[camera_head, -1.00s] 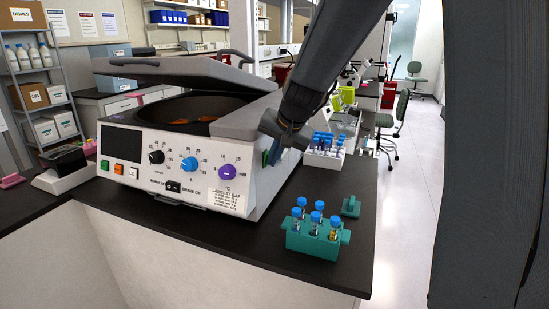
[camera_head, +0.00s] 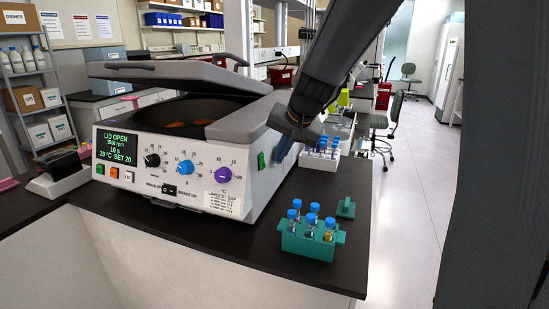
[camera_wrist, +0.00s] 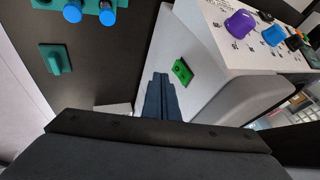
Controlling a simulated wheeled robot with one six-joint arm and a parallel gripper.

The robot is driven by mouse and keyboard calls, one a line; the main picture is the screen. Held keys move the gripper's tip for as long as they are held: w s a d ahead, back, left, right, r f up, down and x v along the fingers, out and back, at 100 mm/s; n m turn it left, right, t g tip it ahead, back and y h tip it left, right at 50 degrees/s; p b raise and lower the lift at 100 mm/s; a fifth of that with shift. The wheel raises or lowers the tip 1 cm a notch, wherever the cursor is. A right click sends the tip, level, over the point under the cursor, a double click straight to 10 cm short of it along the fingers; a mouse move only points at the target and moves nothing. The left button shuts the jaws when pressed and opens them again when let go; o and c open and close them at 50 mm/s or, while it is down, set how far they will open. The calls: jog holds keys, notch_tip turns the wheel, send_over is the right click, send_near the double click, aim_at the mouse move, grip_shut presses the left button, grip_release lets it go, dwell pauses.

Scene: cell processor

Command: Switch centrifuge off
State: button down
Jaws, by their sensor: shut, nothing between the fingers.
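The white centrifuge (camera_head: 140,178) stands on the black bench with its lid (camera_head: 160,73) raised. Its display (camera_head: 118,146) is lit and reads "LID OPEN". A green rocker switch (camera_head: 261,160) is on its right side wall; it also shows in the wrist view (camera_wrist: 182,71). A black brake switch (camera_head: 169,190) sits low on the front panel. My gripper (camera_head: 283,154) is shut and empty beside that side wall, just right of the green switch in the head view. In the wrist view its fingertips (camera_wrist: 161,78) point along the wall, apart from the switch.
A green rack (camera_head: 307,243) with several blue-capped tubes stands near the bench's front right, with a small green block (camera_head: 346,208) behind it. A white rack (camera_head: 321,159) of blue-capped tubes is behind my gripper. The bench is clear between green rack and centrifuge.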

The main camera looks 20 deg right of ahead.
jog(key=b+v, duration=0.2)
jog(key=v, duration=0.8)
jog(key=shift+s, duration=0.2)
jog(key=shift+d, duration=0.15)
jog(key=b, duration=0.1)
jog(key=f+b, duration=0.1)
jog(key=b, duration=0.1)
jog(key=shift+d+f, duration=0.15)
jog(key=shift+d, duration=0.15)
jog(key=shift+a, duration=0.1)
